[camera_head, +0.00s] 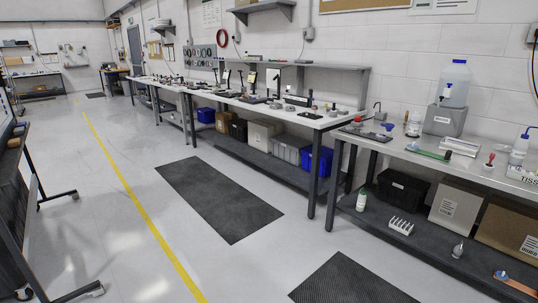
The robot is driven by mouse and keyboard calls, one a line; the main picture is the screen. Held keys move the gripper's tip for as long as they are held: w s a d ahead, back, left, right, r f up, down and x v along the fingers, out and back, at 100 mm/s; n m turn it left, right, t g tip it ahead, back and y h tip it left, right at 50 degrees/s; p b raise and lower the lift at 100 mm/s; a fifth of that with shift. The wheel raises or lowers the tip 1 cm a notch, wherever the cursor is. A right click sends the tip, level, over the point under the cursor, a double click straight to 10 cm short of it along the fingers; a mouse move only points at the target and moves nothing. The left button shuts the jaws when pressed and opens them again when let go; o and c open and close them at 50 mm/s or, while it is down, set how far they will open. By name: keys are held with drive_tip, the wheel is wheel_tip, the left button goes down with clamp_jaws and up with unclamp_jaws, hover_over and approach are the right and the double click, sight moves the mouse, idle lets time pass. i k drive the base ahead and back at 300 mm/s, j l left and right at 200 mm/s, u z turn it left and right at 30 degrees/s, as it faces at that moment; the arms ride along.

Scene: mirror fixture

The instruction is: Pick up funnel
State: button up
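I cannot make out a funnel for certain. A small pale grey object with a narrow upright tip (457,249) stands near the front edge of the right bench's lower shelf; its shape tapers upward, but it is too small to tell what it is. A small blue item (388,127) lies on the left part of the right bench top, also too small to name. My gripper is not in view.
The right bench top (400,151) holds a water jug (455,82) on a grey box and bottles. Its lower shelf (395,237) holds cartons, a white bottle (361,200) and a white rack (400,226). Open floor with dark mats (215,197) lies in front.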

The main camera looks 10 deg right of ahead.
sight(389, 127)
drive_tip(key=i, duration=2.25)
